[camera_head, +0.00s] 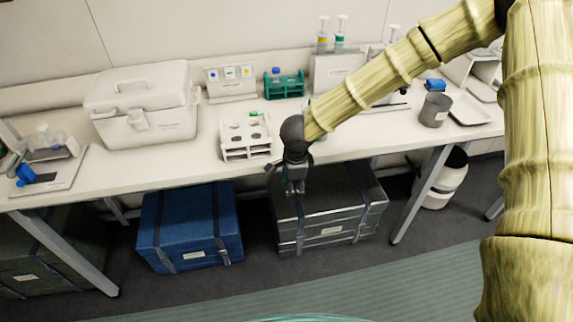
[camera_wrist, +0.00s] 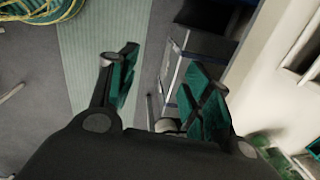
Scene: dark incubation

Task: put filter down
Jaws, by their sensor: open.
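My gripper (camera_head: 294,188) hangs just off the front edge of the white bench (camera_head: 200,160), above a dark grey case on the floor. In the wrist view its two fingers (camera_wrist: 163,85), with green pads, are spread apart with nothing between them. I cannot make out for certain which object is the filter. A white rack (camera_head: 247,152) stands on the bench just left of my gripper. My arm hides part of the bench behind it.
A white cooler box (camera_head: 140,120), a green rack (camera_head: 284,88), a grey cup (camera_head: 435,110) and a white tray (camera_head: 470,113) stand on the bench. Below are a blue case (camera_head: 190,215), the dark grey case (camera_head: 330,212) and a white drum (camera_head: 435,190). The front floor is open.

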